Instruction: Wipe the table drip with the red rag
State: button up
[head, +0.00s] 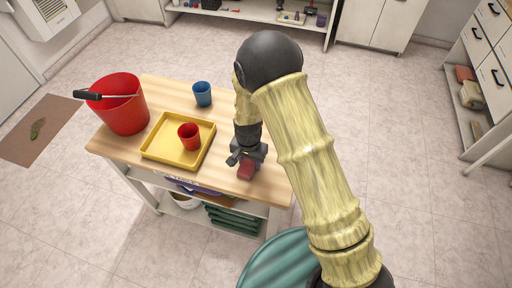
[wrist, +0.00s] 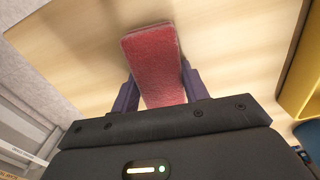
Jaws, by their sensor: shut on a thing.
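The red rag (wrist: 154,62) is a folded block between the two dark fingers of my gripper (wrist: 160,92) in the wrist view. My gripper is shut on it. In the head view my gripper (head: 247,158) is low over the right end of the wooden table (head: 268,184), and the rag (head: 246,171) shows below it. I cannot tell whether the rag touches the tabletop. I see no drip on the table in either view; the rag and my arm hide part of the surface.
Left of my gripper, a yellow tray (head: 160,157) holds a red cup (head: 189,135). A blue cup (head: 202,94) stands behind the tray, and a red bucket (head: 121,105) with a black-handled tool (head: 92,95) stands at the left. A green round object (head: 275,262) is in front.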

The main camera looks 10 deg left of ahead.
jog(key=shift+s+d, duration=0.15)
jog(key=shift+d, duration=0.7)
jog(key=r+p, duration=0.2)
jog(key=r, duration=0.1)
jog(key=shift+w+d+r, duration=0.15)
jog(key=shift+w+r, duration=0.05)
jog(key=shift+s+a+r+p, duration=0.15)
jog(key=shift+a+r+p, duration=0.05)
jog(key=shift+r+p, duration=0.5)
jog(key=shift+s+r+p, duration=0.15)
jog(key=shift+r+p, duration=0.5)
jog(key=shift+r, duration=0.2)
jog(key=shift+d+r+p, duration=0.1)
jog(key=shift+r+p, duration=0.6)
jog(key=shift+r, duration=0.2)
jog(key=shift+w+d+f, duration=0.1)
jog(key=shift+w, duration=0.1)
